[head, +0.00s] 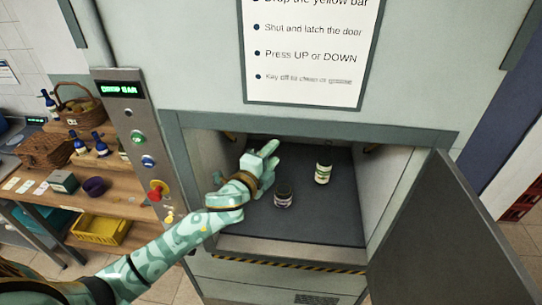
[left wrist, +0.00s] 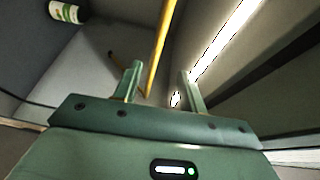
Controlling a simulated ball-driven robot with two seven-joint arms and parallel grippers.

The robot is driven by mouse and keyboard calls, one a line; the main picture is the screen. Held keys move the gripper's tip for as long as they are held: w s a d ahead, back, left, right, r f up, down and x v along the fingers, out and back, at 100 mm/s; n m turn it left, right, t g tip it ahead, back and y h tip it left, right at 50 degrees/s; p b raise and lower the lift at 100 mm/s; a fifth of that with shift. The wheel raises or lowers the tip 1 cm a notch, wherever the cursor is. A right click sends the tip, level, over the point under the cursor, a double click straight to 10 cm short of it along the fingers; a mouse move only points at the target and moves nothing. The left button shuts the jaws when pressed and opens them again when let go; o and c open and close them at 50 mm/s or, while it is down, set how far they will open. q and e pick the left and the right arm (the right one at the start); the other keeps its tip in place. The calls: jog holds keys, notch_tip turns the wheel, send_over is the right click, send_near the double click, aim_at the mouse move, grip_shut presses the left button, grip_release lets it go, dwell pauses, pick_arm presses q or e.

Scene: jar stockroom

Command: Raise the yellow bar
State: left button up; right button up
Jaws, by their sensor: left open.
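The yellow bar (left wrist: 159,45) shows in the left wrist view as a thin yellow rod, running up the picture from the gap between my left gripper's fingers (left wrist: 162,84). The fingers are apart, on either side of the bar's line; I cannot tell how far off it is or whether they touch it. In the head view my left gripper (head: 266,158) reaches into the open compartment, near its upper left part. There the bar is mostly hidden; small yellow pieces (head: 230,136) show under the opening's top edge. My right gripper is not in view.
A dark jar (head: 284,197) and a white-and-green jar (head: 323,173) stand on the compartment's dark floor (head: 325,225). The door (head: 440,240) hangs open at the right. A button panel (head: 138,140) is left of the opening. A bright strip (left wrist: 225,40) runs beside the bar.

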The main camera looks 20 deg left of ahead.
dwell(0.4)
pick_arm(q)
jog(key=s+a+f+n+g+y+b, duration=0.1)
jog(key=a+f+n+g+b, duration=0.1)
jog(key=f, duration=0.7)
jog(key=s+a+f+n+g+b, duration=0.1)
jog(key=a+f+n, duration=0.15)
jog(key=f, duration=0.55)
jog(key=s+a+f+n+g+y+b, duration=0.1)
jog(key=s+f+n+g+b, duration=0.15)
jog(key=f, duration=0.65)
jog(key=s+a+f+n+g+b, duration=0.15)
jog(key=s+f, duration=0.35)
jog(key=f, duration=0.5)
jog(key=s+a+f+n+g+b, duration=0.1)
jog(key=s+f+n+g+b, duration=0.3)
jog(key=f, duration=0.6)
jog(key=s+d+f+n+g+b, duration=0.1)
jog(key=s+f+b, duration=0.3)
jog(key=s+f, duration=0.6)
jog(key=s+d+f+n+g+b, duration=0.1)
jog(key=s+d+f+g+b, duration=0.1)
jog(key=s+f+b, duration=0.3)
jog(key=s+d+f+n+g+b, duration=0.1)
jog(key=s+f+b, duration=0.4)
jog(key=s+f, duration=0.9)
jog(key=s+d+g, duration=0.1)
jog(key=s, duration=0.8)
jog(key=shift+d+f, duration=0.25)
jog(key=shift+f, duration=0.1)
